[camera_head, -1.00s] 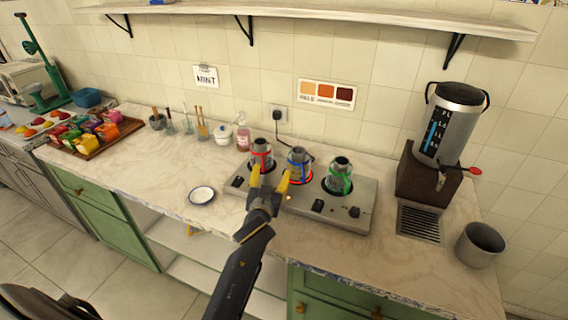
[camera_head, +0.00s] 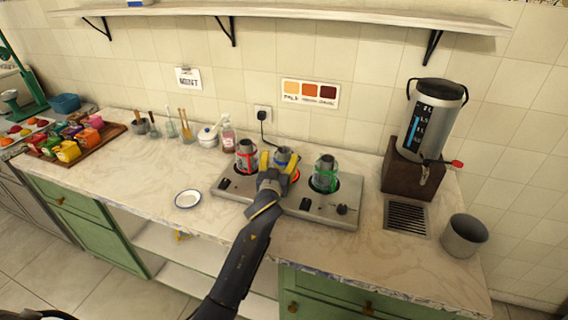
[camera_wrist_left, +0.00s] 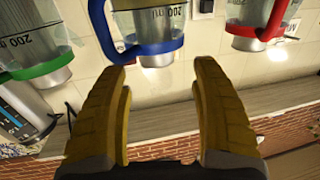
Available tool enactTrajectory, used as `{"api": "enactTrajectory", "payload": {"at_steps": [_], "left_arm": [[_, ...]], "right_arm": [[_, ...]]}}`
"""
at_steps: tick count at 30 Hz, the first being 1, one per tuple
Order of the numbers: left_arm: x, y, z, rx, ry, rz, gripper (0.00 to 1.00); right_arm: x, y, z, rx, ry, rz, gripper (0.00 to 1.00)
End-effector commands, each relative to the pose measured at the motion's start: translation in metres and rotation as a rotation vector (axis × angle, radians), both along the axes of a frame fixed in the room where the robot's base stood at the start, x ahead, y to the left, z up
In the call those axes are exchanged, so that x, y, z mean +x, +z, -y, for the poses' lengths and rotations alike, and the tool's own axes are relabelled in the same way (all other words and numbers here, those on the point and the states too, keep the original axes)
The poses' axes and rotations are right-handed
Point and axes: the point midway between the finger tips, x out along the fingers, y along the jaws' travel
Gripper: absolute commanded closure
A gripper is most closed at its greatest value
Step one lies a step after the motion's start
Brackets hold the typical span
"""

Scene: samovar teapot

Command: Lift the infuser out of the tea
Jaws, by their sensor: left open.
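Three clear beakers with coloured bands stand on the grey hot plate (camera_head: 331,213): red-banded (camera_head: 246,160), blue-banded (camera_head: 284,156) in the middle, green-banded (camera_head: 324,174). The middle ring glows orange-red. My left gripper (camera_head: 278,160) is open, its yellow fingers at the blue-banded beaker and partly covering it. In the left wrist view the open, empty fingers (camera_wrist_left: 160,80) point towards the blue-banded beaker (camera_wrist_left: 150,22), with a gap between them. A pale metal cylinder (camera_wrist_left: 158,58) shows past its blue band; I cannot tell whether it is the infuser. My right gripper is not in view.
A metal urn (camera_head: 430,120) with a red-handled tap stands at right, a drip grate (camera_head: 406,218) and grey pot (camera_head: 464,236) near it. A white saucer (camera_head: 188,199) lies left of the hot plate. A colour chart (camera_head: 310,93) hangs behind. The counter's front left is clear.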

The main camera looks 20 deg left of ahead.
Motion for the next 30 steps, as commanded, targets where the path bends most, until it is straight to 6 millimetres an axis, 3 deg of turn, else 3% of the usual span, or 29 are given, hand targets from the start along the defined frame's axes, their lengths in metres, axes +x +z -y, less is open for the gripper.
{"api": "enactTrajectory", "payload": {"at_steps": [8, 21, 30], "left_arm": [[0.012, 0.000, -0.001, 0.002, 0.000, 0.001, 0.35], [0.057, -0.002, -0.004, 0.002, 0.000, 0.000, 0.35], [0.061, -0.002, -0.005, 0.001, 0.000, 0.000, 0.35]], "right_arm": [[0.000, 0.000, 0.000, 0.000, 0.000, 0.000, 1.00], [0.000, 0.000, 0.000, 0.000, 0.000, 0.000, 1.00], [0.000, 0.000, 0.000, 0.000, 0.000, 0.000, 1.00]]}}
